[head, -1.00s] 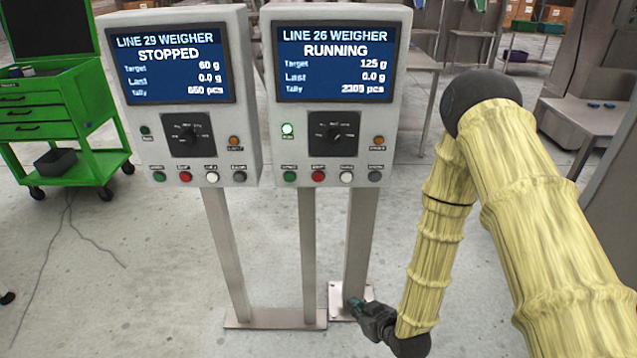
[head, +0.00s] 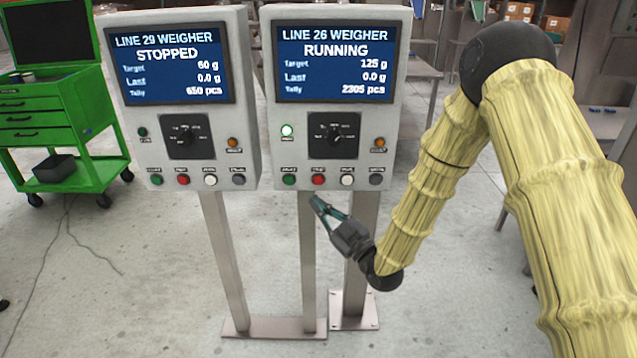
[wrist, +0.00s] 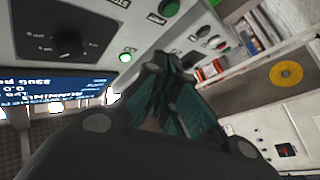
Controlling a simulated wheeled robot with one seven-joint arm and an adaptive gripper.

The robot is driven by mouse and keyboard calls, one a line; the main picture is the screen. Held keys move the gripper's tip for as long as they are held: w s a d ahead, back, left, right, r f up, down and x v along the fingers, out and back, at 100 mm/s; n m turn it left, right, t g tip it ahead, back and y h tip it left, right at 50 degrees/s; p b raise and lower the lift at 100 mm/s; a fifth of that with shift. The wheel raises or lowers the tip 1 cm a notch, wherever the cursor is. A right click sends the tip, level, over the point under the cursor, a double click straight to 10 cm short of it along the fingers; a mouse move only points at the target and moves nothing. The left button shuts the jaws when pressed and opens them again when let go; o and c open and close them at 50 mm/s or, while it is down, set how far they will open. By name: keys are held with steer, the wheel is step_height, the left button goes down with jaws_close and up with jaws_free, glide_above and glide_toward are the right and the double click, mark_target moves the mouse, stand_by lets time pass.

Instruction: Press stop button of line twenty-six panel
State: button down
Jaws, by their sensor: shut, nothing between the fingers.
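The line 26 weigher panel (head: 265,130) stands on posts in the middle of the head view, and its screen reads RUNNING. Its red button (head: 318,180) is second from left in the bottom row, between a green button (head: 289,180) and a white one (head: 347,180). The labels are too blurred to read surely. My gripper (head: 316,202) is shut and empty, its tips just below the red button in the picture. The depth gap is unclear. In the wrist view the fingers (wrist: 172,95) show near the tilted panel face, with the lit green lamp (wrist: 125,57) beside them.
The line 29 weigher panel (head: 111,130), reading STOPPED, stands close on the left with a similar button row. A rotary knob (head: 335,135) sits above the line 26 buttons. A green tool cart (head: 60,125) is at far left. Floor in front is clear.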

mark_target(320, 185)
steer(key=shift+w, duration=4.4)
steer(key=shift+w+b, duration=0.75)
steer(key=shift+w, duration=0.05)
steer(key=shift+s, duration=0.85)
steer(key=s, duration=0.5)
